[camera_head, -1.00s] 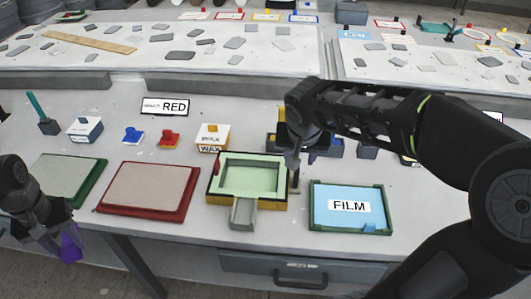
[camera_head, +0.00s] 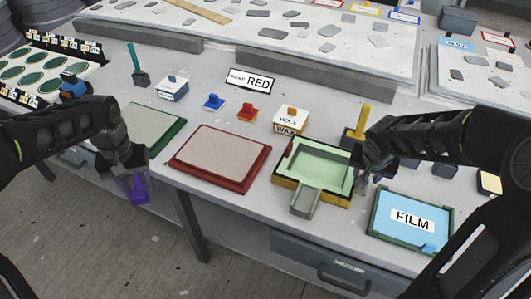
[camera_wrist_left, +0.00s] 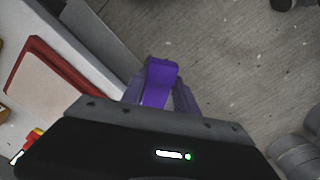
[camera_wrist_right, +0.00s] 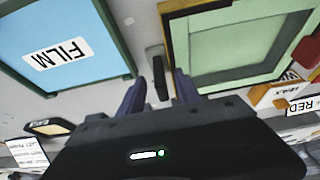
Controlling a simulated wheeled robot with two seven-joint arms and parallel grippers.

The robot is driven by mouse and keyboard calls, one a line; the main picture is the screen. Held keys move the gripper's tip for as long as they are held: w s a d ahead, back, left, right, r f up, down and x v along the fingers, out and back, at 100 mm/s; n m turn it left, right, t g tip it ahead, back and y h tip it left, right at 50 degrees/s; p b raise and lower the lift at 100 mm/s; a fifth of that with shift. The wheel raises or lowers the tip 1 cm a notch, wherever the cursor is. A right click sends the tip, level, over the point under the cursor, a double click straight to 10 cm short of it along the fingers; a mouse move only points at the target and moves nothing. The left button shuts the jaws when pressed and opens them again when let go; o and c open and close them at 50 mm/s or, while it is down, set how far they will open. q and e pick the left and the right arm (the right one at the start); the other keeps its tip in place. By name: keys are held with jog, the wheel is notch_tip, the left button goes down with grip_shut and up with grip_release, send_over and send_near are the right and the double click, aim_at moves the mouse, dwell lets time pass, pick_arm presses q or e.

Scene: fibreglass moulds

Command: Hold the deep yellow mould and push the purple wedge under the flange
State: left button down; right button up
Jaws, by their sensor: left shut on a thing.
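The deep yellow mould (camera_head: 285,183) sits near the front of the bench, with a dark rim and a pale green hollow; its corner also shows in the right wrist view (camera_wrist_right: 240,50). A grey block-like channel (camera_head: 304,203) juts from its front. The purple wedge (camera_head: 138,188) is held by my left gripper (camera_head: 130,180), shut on it, past the bench's front edge and left of the mould; it also shows in the left wrist view (camera_wrist_left: 158,80). My right gripper (camera_wrist_right: 160,92) is open at the mould's right side, with a dark upright bar between its fingers, gaps on both sides.
A red-edged tray (camera_head: 220,158) lies between the wedge and the mould. A blue FILM tray (camera_head: 408,220) lies close on the right. A WAX box (camera_head: 290,121) and a yellow-handled tool (camera_head: 362,120) stand behind. Floor is clear under the left gripper.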

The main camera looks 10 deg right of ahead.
jog(key=shift+c, duration=0.4)
grip_shut()
dwell(1.9)
